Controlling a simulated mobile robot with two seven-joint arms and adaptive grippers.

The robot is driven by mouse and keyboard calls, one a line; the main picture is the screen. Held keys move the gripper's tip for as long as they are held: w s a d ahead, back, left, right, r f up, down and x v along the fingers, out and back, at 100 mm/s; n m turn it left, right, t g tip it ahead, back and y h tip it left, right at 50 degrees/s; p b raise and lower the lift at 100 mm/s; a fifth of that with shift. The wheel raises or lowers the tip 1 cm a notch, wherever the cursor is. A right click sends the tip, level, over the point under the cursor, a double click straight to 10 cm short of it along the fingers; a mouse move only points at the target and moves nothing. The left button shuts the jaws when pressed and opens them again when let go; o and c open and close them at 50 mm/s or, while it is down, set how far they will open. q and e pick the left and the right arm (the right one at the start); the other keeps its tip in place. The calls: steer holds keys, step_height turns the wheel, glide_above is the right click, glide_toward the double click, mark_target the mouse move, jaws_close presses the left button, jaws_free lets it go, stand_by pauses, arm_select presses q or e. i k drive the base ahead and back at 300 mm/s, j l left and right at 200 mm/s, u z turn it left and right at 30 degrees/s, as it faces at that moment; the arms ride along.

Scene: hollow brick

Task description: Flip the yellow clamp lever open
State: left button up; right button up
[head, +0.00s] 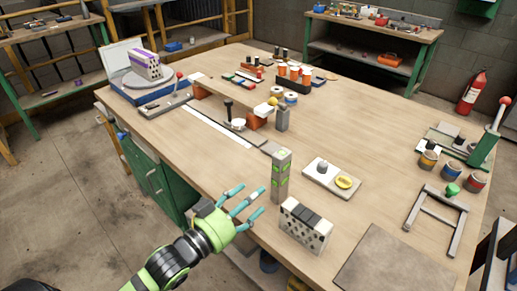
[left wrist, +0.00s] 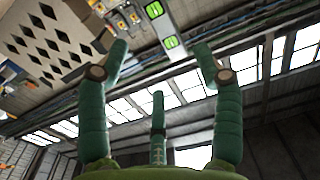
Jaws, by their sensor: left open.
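A small yellow knob (head: 272,101) shows beside a grey block (head: 282,119) near the middle of the table; it may be the tip of the yellow clamp lever, but its shape is too small to tell. My left gripper (head: 243,203) is open and empty, with its teal fingers spread at the table's front edge, well in front of the yellow knob. The fingers also show spread in the left wrist view (left wrist: 158,75), with nothing between them. My right gripper is in neither view.
A grey post with green marks (head: 281,178) stands just right of my left fingers; it also shows in the left wrist view (left wrist: 163,25). A hollow brick (head: 304,226) stands near the front edge. A plate with a yellow disc (head: 344,182) lies behind.

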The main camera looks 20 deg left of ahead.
mark_target(273, 102)
steer(key=i+j+z, duration=0.15)
steer(key=j+z, duration=0.15)
steer(key=j, duration=0.5)
steer(key=j+z, duration=0.3)
steer(key=j, duration=0.5)
